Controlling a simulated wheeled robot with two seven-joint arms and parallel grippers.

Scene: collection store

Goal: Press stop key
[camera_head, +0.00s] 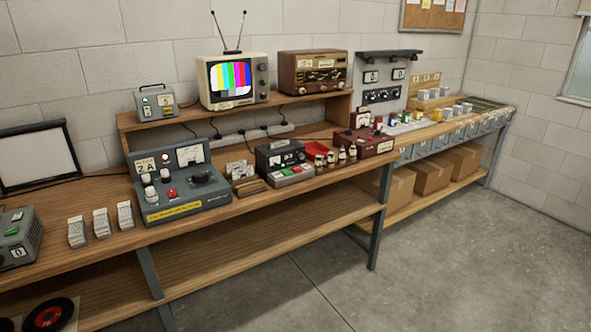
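No label reading "stop" is legible, so I cannot tell which key is the stop key. A grey console (181,209) marked 2A stands on the bench, with a red button (172,193), white knobs and a dark dial. To its right, a small dark device (268,158) has a front panel with a green key (283,173) and a red key (298,168). Neither of my grippers is in view.
A television (231,104) with colour bars and a brown radio (311,97) stand on the raised shelf (190,116). White switch blocks (101,222), a red tray (318,155) and a dark red box (366,147) share the bench. The concrete floor (440,270) in front is clear.

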